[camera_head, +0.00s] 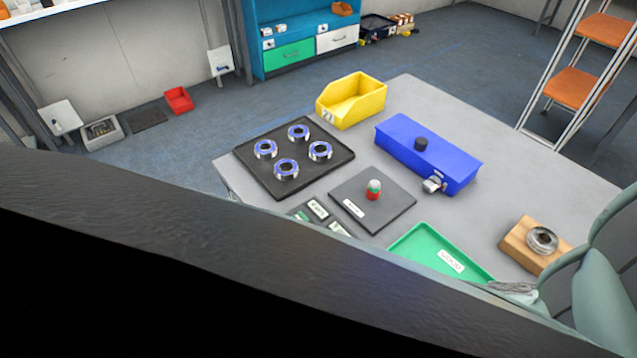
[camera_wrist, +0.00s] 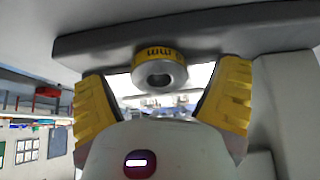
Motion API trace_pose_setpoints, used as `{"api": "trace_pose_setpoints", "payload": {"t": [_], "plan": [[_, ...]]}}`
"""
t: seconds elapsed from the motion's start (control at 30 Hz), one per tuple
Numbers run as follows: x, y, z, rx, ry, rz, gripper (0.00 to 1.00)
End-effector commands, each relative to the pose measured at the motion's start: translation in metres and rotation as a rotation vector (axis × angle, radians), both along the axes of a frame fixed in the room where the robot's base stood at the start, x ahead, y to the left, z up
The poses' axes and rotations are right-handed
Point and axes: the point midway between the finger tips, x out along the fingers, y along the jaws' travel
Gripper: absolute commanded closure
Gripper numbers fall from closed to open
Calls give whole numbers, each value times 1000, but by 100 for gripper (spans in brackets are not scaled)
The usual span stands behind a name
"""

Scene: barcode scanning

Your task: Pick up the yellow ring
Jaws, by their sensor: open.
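A ring with a yellow band and dark marks (camera_wrist: 160,72) shows in the wrist view, above the middle of the picture. Its grey face and round hole are turned toward the camera. It sits against a dark grey slab; I cannot tell how it is held there. My gripper (camera_wrist: 163,96) is open, with one yellow finger pad on each side of the ring in the picture. Gaps show between the ring and both pads. How far the ring is from the fingertips is unclear. In the head view I see neither my gripper nor a yellow ring.
On the grey table are a black tray (camera_head: 240,151) with several blue-marked rings, a yellow bin (camera_head: 352,108), a blue box (camera_head: 455,172), a dark plate (camera_head: 395,212), a green tray (camera_head: 420,245) and a wooden block (camera_head: 519,246) with a silver ring. A dark shape covers the lower left.

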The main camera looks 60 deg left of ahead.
Motion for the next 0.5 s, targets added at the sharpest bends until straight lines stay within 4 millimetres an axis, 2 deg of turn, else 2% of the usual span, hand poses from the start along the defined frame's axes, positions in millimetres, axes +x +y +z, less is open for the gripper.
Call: {"api": "trace_pose_setpoints", "payload": {"t": [0.23, 0.5], "plan": [[0, 0, -1, 1, 0, -1, 12], [0, 0, -1, 1, 1, -1, 40]]}}
